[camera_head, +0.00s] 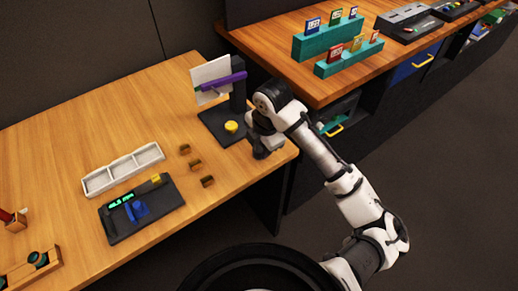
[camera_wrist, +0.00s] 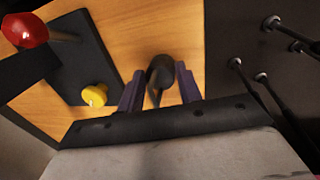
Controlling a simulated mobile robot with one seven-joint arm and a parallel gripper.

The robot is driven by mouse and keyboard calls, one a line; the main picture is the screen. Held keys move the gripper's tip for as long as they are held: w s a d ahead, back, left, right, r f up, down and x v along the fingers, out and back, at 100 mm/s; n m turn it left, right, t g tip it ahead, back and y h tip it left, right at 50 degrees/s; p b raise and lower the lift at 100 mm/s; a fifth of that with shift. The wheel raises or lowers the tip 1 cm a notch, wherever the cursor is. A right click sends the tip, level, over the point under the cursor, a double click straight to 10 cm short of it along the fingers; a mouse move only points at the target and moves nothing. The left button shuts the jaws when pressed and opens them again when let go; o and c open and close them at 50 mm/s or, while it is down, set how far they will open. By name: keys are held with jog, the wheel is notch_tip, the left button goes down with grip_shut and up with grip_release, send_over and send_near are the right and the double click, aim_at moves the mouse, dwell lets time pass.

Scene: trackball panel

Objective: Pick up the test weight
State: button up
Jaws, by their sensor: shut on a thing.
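The test weight appears to be the dark rounded piece (camera_wrist: 160,70) between my fingers in the wrist view. My gripper (camera_wrist: 159,90) is shut on it, with one purple-grey finger on each side. In the head view my gripper (camera_head: 262,152) is low at the right front edge of the wooden table, just right of the black stand. There the weight cannot be told apart from the dark gripper. Whether it touches the table is unclear.
The black stand (camera_head: 213,121) carries a purple bar (camera_head: 224,81), a white panel and a yellow knob (camera_head: 231,127). Left are small brown blocks (camera_head: 195,164), a white compartment tray (camera_head: 100,182) and a dark device (camera_head: 165,202) with green display. A higher wooden counter (camera_head: 270,63) stands behind.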

aim_at(260, 148)
jog(key=shift+r, duration=0.3)
grip_shut()
notch_tip(260, 148, up, 19)
jog(key=shift+r+b, duration=0.2)
jog(key=shift+b, duration=0.25)
jog(key=shift+s+d, duration=0.1)
jog(key=shift+d, duration=0.05)
